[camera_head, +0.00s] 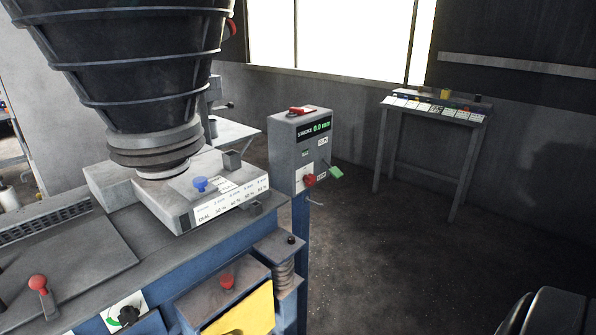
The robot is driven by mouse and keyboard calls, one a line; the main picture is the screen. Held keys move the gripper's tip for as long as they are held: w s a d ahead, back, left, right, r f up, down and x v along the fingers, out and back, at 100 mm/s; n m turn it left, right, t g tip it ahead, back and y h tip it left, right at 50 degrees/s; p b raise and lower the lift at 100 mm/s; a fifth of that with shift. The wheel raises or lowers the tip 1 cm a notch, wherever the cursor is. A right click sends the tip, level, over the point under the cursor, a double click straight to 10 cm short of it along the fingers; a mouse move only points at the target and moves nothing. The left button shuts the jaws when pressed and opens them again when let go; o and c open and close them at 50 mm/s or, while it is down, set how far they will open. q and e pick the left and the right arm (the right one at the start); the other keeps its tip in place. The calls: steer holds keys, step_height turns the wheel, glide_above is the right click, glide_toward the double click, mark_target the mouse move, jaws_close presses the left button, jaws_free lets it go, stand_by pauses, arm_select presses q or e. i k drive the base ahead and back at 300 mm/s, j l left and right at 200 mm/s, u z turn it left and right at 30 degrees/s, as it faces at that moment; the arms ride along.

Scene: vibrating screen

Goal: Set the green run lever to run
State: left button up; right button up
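The green run lever (336,172) sticks out at the lower right of a grey control box (300,150) on a blue post. It slants down to the right, beside a small white label plate. A red knob (309,180) sits just left of it on the same face. The box has a small display reading 0.0 mm and a red part (301,110) on top. The lever's position markings are too small to read. Neither of my grippers shows in the head view.
A large black ribbed hopper (140,60) stands over the blue-framed machine (185,262) at left. A blue knob (200,184) and red knobs sit on the machine. A table with cards (435,106) stands at back right.

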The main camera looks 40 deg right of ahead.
mark_target(334, 170)
steer(key=z, duration=1.6)
steer(key=i+l, duration=0.45)
steer(key=i, duration=0.25)
steer(key=i+l+u, duration=0.15)
steer(key=i+l, duration=0.3)
steer(key=i, duration=0.2)
steer(key=i+l, duration=0.5)
steer(key=i, duration=0.15)
steer(key=i+u, duration=0.05)
